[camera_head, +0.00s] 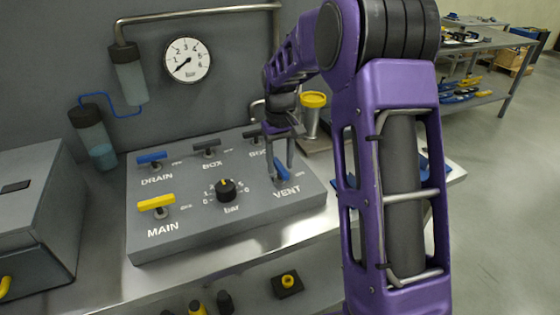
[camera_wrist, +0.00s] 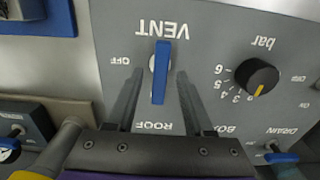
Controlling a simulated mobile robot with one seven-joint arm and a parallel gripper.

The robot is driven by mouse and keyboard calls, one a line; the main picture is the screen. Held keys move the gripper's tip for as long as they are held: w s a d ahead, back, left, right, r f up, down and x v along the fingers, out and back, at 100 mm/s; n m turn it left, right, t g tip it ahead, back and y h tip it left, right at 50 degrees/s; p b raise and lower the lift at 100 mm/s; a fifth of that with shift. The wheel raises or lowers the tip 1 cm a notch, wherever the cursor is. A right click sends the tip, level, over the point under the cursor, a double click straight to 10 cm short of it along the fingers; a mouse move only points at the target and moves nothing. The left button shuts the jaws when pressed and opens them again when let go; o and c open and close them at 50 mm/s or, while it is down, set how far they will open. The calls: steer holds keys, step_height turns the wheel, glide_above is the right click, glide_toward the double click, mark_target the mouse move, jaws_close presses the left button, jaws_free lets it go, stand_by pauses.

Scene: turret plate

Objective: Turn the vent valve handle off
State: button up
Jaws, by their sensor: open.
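The vent valve handle (camera_wrist: 161,72) is a blue bar on a round pale base above the grey panel (camera_wrist: 212,50). In the wrist view it stands lengthwise, between the VENT and ROOF labels. An OFF label (camera_wrist: 120,61) is to its left, so the bar lies crosswise to it. In the head view the blue handle (camera_head: 281,172) is partly hidden by my gripper (camera_head: 280,168). My gripper is open over the handle. In the wrist view my gripper (camera_wrist: 158,78) has one finger on each side of the bar, with gaps visible; finger depth cannot be told.
The panel also holds a yellow MAIN handle (camera_head: 156,203), a blue DRAIN handle (camera_head: 151,157), a dark BOX handle (camera_head: 206,147) and a black bar knob (camera_head: 226,190). A yellow-topped post (camera_head: 313,101) stands behind the panel. A gauge (camera_head: 187,60) hangs on the back wall.

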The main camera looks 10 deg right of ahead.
jaws_close()
stand_by(0.5)
steer(key=m, duration=0.8)
steer(key=shift+m, duration=0.3)
steer(key=m, duration=0.9)
steer(key=shift+m, duration=0.3)
